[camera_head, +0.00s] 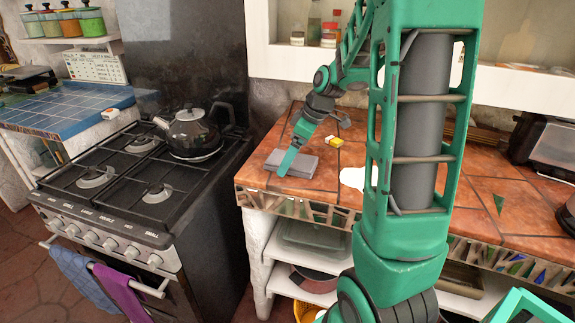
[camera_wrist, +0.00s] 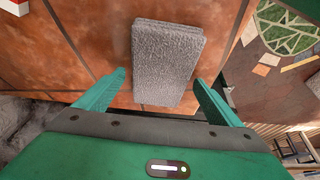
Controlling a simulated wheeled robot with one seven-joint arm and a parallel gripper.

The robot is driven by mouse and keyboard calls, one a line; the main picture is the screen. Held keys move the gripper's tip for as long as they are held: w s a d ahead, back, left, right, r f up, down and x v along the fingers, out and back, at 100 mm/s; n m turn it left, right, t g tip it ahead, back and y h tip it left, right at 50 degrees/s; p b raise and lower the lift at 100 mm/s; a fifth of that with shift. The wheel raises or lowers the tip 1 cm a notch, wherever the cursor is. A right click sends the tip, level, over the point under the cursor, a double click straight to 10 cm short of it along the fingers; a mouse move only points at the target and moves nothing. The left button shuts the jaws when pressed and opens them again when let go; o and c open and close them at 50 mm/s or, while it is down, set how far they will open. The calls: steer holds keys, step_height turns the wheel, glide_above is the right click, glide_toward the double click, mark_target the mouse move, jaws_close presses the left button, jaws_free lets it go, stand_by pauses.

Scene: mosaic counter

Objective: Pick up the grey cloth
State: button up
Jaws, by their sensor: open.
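The grey cloth (camera_head: 296,163) is a folded, flat rectangle on the terracotta-tiled counter, near its front left corner. In the wrist view the cloth (camera_wrist: 165,62) has a rough, towel-like surface and extends from the top towards the space between the fingers. My gripper (camera_head: 287,160) reaches down over the cloth from above in the head view, and hides part of it. In the wrist view my gripper (camera_wrist: 160,80) is open, with one green finger on each side of the cloth's near end. I see no contact between fingers and cloth.
A stove with a dark kettle (camera_head: 192,133) stands to the left. A white object (camera_head: 352,178) lies right of the cloth. The counter's front edge is close to the cloth.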

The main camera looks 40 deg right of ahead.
steer(key=c, duration=1.2)
steer(key=shift+o, duration=0.2)
steer(key=shift+r, duration=0.45)
step_height(320, 180, up, 4)
steer(key=shift+a+f, duration=0.1)
steer(key=shift+a, duration=0.05)
steer(key=s+a+r, duration=0.4)
steer(key=a+r, duration=0.2)
steer(key=a, duration=0.4)
steer(key=shift+a+r, duration=0.2)
steer(key=shift+a, duration=0.1)
